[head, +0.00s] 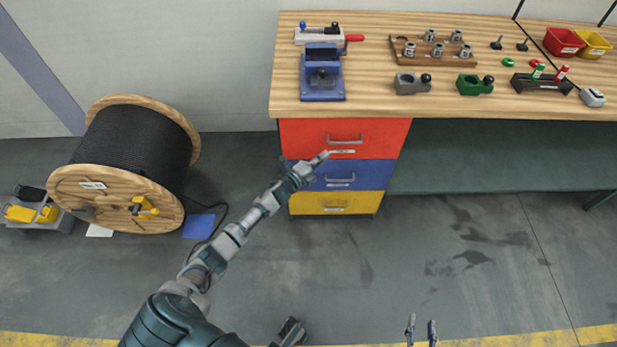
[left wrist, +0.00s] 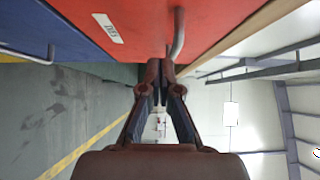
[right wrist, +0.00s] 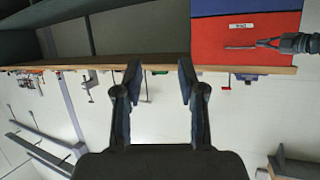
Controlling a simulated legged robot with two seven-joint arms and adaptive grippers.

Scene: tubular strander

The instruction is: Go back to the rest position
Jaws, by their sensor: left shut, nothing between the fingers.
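My left gripper (head: 323,157) is shut and empty in front of the red drawer (head: 300,132) of the workbench cabinet, just below and left of its metal handle (head: 346,140). In the left wrist view its fingertips (left wrist: 160,66) meet close beside the handle (left wrist: 178,32); I cannot tell whether they touch it. My right gripper (head: 421,328) shows at the bottom of the head view. It is open and empty, with its fingers (right wrist: 160,72) apart in the right wrist view.
A wooden workbench (head: 375,103) carries a blue vise (head: 323,75), clamps and bins. Below the red drawer are blue (head: 370,174) and yellow (head: 366,202) drawers. A cable reel (head: 125,160) stands at left. The floor (head: 440,260) before the bench is clear.

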